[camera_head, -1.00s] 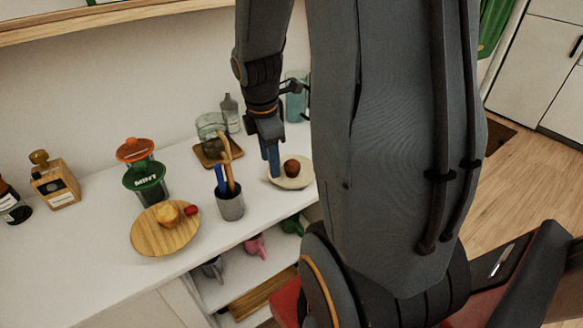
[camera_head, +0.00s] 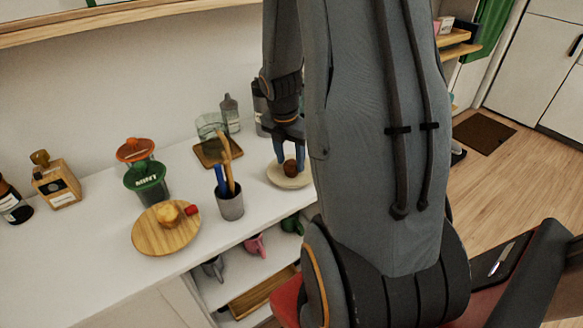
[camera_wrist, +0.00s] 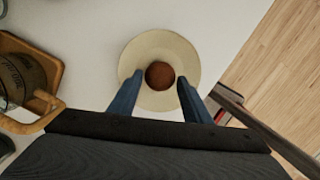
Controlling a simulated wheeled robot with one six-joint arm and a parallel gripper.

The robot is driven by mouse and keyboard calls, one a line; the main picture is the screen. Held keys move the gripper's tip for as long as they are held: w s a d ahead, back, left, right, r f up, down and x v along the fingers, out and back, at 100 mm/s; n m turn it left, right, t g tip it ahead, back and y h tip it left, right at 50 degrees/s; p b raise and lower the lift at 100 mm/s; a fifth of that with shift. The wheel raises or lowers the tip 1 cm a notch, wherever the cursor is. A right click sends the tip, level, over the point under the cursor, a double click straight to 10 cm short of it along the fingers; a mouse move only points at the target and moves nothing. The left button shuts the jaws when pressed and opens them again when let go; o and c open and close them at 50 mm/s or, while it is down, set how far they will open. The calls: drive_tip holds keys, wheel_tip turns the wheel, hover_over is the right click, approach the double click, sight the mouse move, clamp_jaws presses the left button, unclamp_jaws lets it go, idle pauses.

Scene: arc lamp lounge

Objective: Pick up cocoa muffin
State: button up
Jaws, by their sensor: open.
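The cocoa muffin (camera_head: 290,168) is a small round brown thing on a pale round plate (camera_head: 281,180) at the right end of the white counter. In the wrist view the muffin (camera_wrist: 159,75) sits near the middle of the plate (camera_wrist: 150,43). My gripper (camera_head: 290,160) is above the plate with its blue fingers pointing down. In the wrist view my gripper (camera_wrist: 158,82) is open, with one finger on each side of the muffin and a gap on both sides. Nothing is held.
A grey cup (camera_head: 230,207) with tall utensils stands left of the plate. A glass jar (camera_head: 211,128) on a wooden coaster stands behind it. A wooden plate (camera_head: 150,238) with a pastry and a red item lies further left. The counter edge is close by the muffin's plate.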

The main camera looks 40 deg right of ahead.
drive_tip(key=shift+w+d+f, duration=0.1)
drive_tip(key=shift+d+f, duration=0.05)
drive_tip(key=shift+f, duration=0.5)
drive_tip(key=shift+d+f, duration=0.1)
drive_tip(key=shift+f, duration=0.55)
drive_tip(key=shift+c, duration=0.2)
drive_tip(key=c, duration=0.6)
drive_tip(key=shift+c, duration=0.2)
